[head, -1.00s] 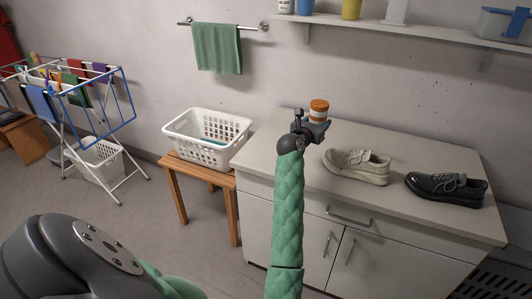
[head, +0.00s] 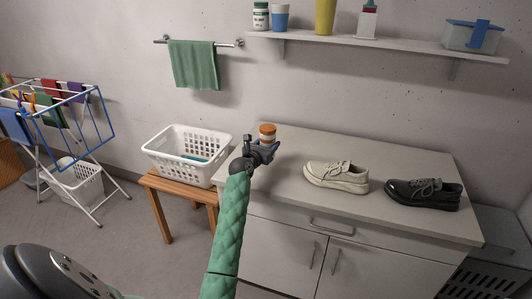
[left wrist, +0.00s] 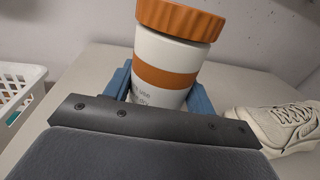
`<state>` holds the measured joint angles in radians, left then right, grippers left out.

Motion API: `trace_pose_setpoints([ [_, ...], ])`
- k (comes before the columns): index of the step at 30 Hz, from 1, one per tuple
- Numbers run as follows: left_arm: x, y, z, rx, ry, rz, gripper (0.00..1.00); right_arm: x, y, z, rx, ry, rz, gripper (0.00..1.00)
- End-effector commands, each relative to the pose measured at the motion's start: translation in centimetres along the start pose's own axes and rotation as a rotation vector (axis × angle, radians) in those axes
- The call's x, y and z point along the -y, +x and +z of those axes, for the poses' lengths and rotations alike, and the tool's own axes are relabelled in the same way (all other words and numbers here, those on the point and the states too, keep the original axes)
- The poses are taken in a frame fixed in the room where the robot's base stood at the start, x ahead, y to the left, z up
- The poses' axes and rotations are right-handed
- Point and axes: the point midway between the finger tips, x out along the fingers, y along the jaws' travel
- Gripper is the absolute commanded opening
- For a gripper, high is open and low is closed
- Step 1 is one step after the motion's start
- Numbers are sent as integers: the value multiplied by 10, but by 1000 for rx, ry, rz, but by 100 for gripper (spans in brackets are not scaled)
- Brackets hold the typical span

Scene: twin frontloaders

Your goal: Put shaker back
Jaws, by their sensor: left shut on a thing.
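The shaker, a white jar with an orange lid and band (head: 267,133), is at the back left of the white counter (head: 300,150) in the head view. My left gripper (head: 265,150) is shut on it, with a blue finger on each side. In the left wrist view the shaker (left wrist: 165,58) is nearly upright and slightly tilted between the blue fingers; its lower part is hidden by the gripper. I cannot tell whether its base touches the counter. My right gripper is not in view.
A wall shelf (head: 400,45) holds a green-white bottle (head: 261,15), blue-white cup (head: 280,17), yellow cup (head: 325,16), red-topped bottle (head: 368,20) and blue-lidded box (head: 470,35). A cream shoe (head: 337,177) and black shoe (head: 422,194) are on the counter. A white basket (head: 188,150) stands left.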

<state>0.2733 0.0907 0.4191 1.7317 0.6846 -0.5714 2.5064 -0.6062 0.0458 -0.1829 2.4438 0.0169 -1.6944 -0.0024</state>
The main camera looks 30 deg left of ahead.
Motion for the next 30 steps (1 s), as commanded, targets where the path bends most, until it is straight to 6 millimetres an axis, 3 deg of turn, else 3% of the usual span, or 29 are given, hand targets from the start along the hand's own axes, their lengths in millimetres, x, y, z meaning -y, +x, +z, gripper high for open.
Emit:
trace_pose_setpoints([
  [6,-8,0,-7,0,0,1,30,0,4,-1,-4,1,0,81],
  [15,-8,0,-42,-1,1,1,30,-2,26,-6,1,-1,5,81],
  [28,-7,0,-47,1,-1,1,30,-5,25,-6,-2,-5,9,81],
  [29,-7,0,-47,0,0,1,59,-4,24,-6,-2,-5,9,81],
  [30,-7,0,-47,0,0,1,67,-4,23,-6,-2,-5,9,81],
])
